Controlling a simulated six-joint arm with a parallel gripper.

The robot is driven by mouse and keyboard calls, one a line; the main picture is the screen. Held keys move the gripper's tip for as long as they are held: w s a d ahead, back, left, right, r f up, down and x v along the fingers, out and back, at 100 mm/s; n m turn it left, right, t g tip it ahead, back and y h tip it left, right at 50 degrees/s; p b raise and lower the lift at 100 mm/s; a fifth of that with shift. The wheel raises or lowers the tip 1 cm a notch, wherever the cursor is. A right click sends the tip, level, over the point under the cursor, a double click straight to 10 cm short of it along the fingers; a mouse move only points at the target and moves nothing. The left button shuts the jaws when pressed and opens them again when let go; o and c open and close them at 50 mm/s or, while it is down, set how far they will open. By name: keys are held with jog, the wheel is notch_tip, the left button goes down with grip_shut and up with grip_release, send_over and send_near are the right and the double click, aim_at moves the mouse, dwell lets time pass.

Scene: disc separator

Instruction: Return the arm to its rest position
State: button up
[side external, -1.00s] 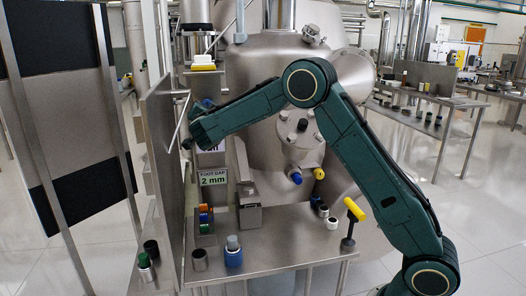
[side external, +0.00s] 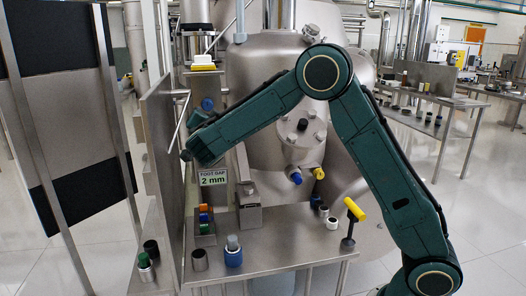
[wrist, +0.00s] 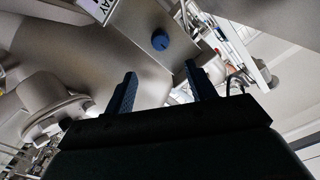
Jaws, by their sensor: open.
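My gripper (wrist: 161,80) is open in the wrist view, with its two dark blue fingers apart and nothing between them. In the side view my green arm reaches left from its raised elbow, and its wrist end is in front of the upright steel panel (side external: 160,165), above the bench. The fingers are hard to make out in that view. A round blue knob (wrist: 160,40) shows beyond the fingers on a grey metal surface. A blue knob (side external: 207,103) also shows just above the wrist in the side view.
A steel bench (side external: 285,245) carries a block of coloured pieces (side external: 204,220), a blue-based cylinder (side external: 233,252) and a yellow T-handle (side external: 354,209). A "FOOT GAP 2 mm" sign (side external: 212,177) is just below the wrist. The large separator body (side external: 260,70) stands behind my arm.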

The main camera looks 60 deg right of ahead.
jog(key=s+n+g+y, duration=0.35)
jog(key=s+y, duration=0.25)
jog(key=s, duration=0.8)
jog(key=s+a+f+n+g+y, duration=0.1)
jog(key=s+a+n+y, duration=0.1)
jog(key=s, duration=0.6)
jog(key=s+a+f+n+g+y, duration=0.1)
jog(key=s+a+f+n+y, duration=0.1)
jog(key=s+a+n, duration=0.3)
jog(key=s+a+f+n+g+y, duration=0.1)
jog(key=s+n, duration=0.4)
jog(key=s, duration=0.8)
jog(key=shift+a+f+g+y, duration=0.35)
jog(key=shift+a+f+y, duration=0.45)
jog(key=shift+a, duration=0.4)
